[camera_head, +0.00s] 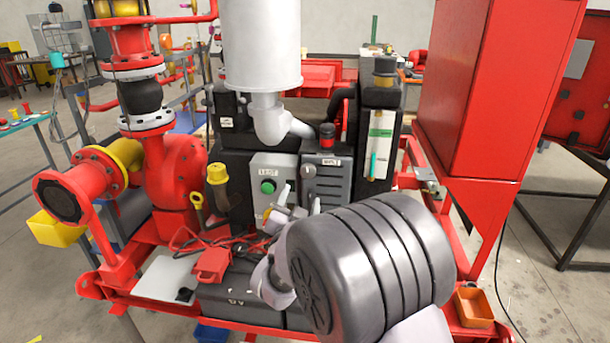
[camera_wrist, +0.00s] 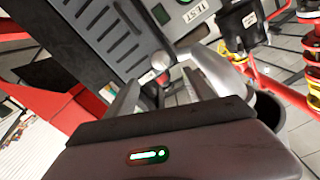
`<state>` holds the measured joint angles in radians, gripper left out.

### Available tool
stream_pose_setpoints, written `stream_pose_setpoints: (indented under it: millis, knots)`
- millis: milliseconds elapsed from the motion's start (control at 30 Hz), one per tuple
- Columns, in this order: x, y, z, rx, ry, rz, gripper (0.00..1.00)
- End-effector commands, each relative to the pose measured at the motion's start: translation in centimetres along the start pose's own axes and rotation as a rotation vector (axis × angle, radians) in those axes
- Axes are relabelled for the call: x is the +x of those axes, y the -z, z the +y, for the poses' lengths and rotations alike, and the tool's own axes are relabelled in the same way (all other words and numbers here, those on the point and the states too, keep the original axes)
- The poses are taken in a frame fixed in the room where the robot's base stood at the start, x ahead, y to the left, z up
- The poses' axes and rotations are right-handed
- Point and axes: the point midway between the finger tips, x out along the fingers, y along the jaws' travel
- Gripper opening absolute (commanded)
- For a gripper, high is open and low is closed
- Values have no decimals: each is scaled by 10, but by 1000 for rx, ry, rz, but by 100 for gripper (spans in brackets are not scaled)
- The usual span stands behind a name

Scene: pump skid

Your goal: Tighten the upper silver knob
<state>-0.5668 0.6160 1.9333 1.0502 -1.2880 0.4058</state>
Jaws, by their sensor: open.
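A small round silver knob (camera_head: 308,171) sits on the front of the grey louvred panel (camera_head: 325,183), just right of the TEST box. In the wrist view the silver knob (camera_wrist: 160,61) shows between the fingertips, close to them. My gripper (camera_head: 299,198) is open in front of the panel, its fingers pointing at it. In the wrist view my gripper (camera_wrist: 164,72) has one finger on each side of the knob. I cannot tell whether either finger touches it. A lower knob is not clearly seen; the fingers and arm cover that area.
The TEST box (camera_head: 273,187) with a green button (camera_head: 268,186) is left of the knob. A yellow-capped black cylinder (camera_head: 218,178) stands further left. Red cables (camera_head: 215,240) lie below left. A red cabinet (camera_head: 490,90) stands right.

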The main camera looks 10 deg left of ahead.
Motion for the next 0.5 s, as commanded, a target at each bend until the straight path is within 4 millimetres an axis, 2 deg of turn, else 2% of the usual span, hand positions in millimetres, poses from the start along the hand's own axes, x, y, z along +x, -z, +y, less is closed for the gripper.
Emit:
stream_pose_setpoints:
  millis: [100, 300, 500]
  knots:
    - [37, 0, 2, 0, -2, 2, 62]
    - [93, 0, 2, 0, -1, 2, 62]
    - [121, 0, 1, -1, 0, 0, 62]
